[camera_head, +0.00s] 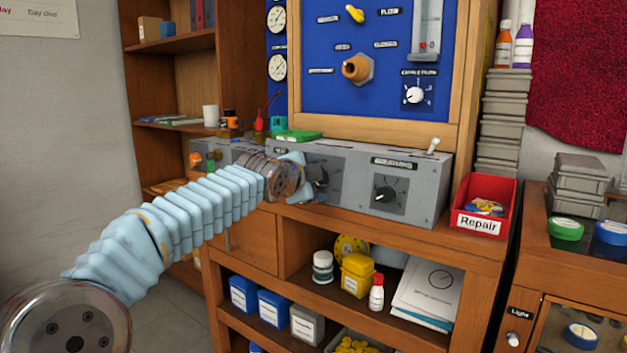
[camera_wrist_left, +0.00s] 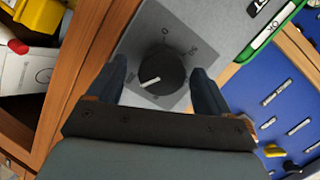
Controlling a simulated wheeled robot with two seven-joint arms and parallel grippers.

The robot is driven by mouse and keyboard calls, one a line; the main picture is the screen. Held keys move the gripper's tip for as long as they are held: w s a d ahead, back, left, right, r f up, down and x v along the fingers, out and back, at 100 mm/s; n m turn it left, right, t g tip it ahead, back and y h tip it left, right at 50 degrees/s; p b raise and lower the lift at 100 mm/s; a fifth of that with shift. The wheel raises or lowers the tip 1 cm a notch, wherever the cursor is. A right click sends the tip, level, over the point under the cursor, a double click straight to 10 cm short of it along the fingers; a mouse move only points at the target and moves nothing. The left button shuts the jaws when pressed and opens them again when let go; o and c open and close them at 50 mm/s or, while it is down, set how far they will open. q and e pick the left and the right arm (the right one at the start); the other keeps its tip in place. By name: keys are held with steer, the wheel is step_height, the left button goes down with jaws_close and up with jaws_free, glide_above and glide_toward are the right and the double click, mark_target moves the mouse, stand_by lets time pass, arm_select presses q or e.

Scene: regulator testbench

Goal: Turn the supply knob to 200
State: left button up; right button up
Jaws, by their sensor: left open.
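A black round knob (camera_wrist_left: 162,72) with a white pointer line sits on a grey dial plate in the left wrist view. Its pointer aims toward the lower left of that picture; a 0 mark is near the plate's top, and other marks are too small to read surely. My left gripper (camera_wrist_left: 158,76) is open, with one finger on each side of the knob; contact cannot be told. In the head view my left gripper (camera_head: 310,180) is at the front of the grey box (camera_head: 345,155) and largely hides this knob. My right gripper is not in view.
A second black knob (camera_head: 385,194) is on the box's right part, under a label too small to read. A blue panel (camera_head: 325,90) rises behind. A red Repair bin (camera_head: 486,205) stands at the right.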

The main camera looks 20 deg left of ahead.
arm_select(q)
steer(key=shift+r, duration=0.1)
steer(key=b+v, duration=0.1)
steer(key=v, duration=1.2)
steer(key=shift+s+b, duration=0.35)
steer(key=shift+s, duration=0.05)
